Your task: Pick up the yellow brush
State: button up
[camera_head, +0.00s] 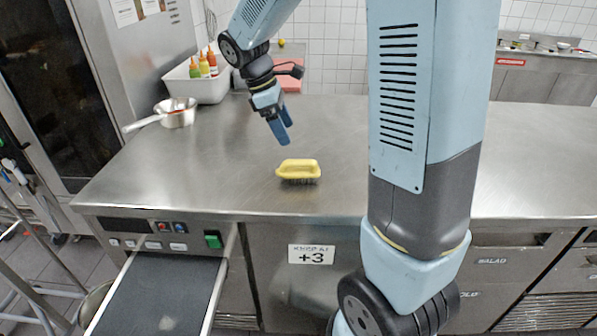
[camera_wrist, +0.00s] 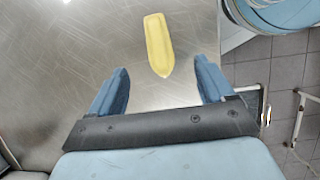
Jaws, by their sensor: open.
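The yellow brush (camera_head: 298,169) lies on the steel counter (camera_head: 200,180), near its front edge, with its yellow back up and dark bristles below. In the wrist view the brush (camera_wrist: 157,45) shows as a long yellow shape, beyond the fingertips and between their lines. My gripper (camera_head: 283,132) is open and empty. In the head view it hangs above the counter, just up and left of the brush, apart from it. The two blue fingers of my gripper (camera_wrist: 162,75) stand wide apart in the wrist view. Nothing hides the brush's top.
A saucepan (camera_head: 176,114) stands at the counter's left. Behind it a white bin (camera_head: 195,86) holds sauce bottles (camera_head: 208,64). A red board (camera_head: 290,80) lies at the back. The counter around the brush is clear.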

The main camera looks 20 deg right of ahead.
aim_at(297, 160)
jog(key=x, duration=0.9)
jog(key=shift+w+a+f, duration=0.1)
jog(key=shift+w+a, duration=0.1)
jog(key=shift+w, duration=0.05)
jog(key=shift+w+x, duration=0.2)
jog(key=shift+x, duration=2.4)
jog(key=shift+a, duration=0.15)
jog(key=c, duration=1.2)
